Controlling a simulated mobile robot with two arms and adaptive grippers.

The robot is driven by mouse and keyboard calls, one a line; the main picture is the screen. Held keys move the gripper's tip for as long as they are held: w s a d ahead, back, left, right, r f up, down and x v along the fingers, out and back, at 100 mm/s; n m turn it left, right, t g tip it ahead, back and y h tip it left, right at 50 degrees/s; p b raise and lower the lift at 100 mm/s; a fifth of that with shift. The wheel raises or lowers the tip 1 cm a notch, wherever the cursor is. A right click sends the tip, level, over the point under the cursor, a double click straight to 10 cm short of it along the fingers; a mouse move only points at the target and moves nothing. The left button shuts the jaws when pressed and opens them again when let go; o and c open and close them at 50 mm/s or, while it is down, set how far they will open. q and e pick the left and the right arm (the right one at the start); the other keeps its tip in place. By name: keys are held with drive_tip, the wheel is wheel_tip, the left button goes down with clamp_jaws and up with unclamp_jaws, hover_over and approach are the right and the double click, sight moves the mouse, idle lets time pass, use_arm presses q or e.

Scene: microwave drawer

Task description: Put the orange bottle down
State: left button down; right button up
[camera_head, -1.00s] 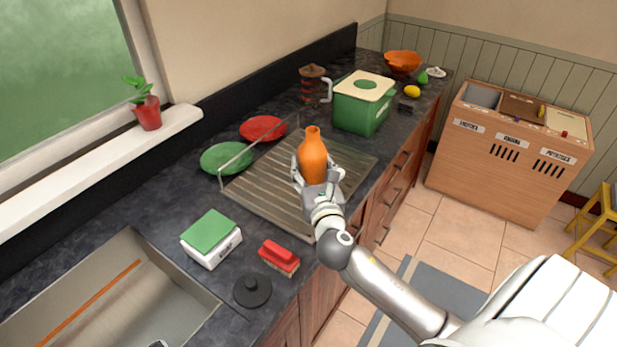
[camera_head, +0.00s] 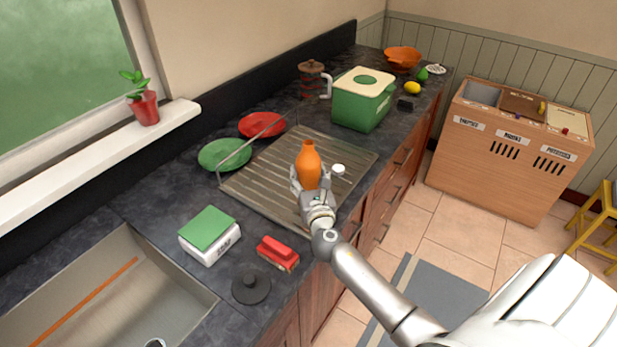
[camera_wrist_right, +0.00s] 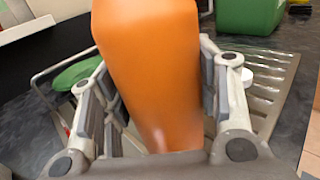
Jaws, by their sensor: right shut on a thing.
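The orange bottle (camera_head: 307,166) is upright over the ribbed drainer (camera_head: 262,178) on the dark counter. My right gripper (camera_head: 311,184) is shut on the lower part of the bottle. In the right wrist view the bottle (camera_wrist_right: 155,65) fills the space between the fingers of my right gripper (camera_wrist_right: 160,105). The bottle's base is hidden by my gripper and wrist, so I cannot tell whether it touches the drainer. My left gripper is not in view.
A small white round thing (camera_head: 338,170) is on the drainer, just right of the bottle. Green (camera_head: 225,154) and red (camera_head: 262,125) plates stand at the drainer's left edge. A green bin (camera_head: 361,107) is behind. A red brush (camera_head: 278,253) is in front.

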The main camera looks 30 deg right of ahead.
drive_tip(key=shift+f, duration=0.2)
drive_tip(key=o, duration=0.9)
drive_tip(key=shift+r, duration=0.1)
drive_tip(key=shift+r, duration=0.15)
drive_tip(key=b+v, duration=0.1)
drive_tip(key=v, duration=0.9)
drive_tip(key=shift+s+a+b, duration=0.1)
drive_tip(key=shift+s+b, duration=0.05)
drive_tip(key=shift+b, duration=0.2)
drive_tip(key=shift+v, duration=0.85)
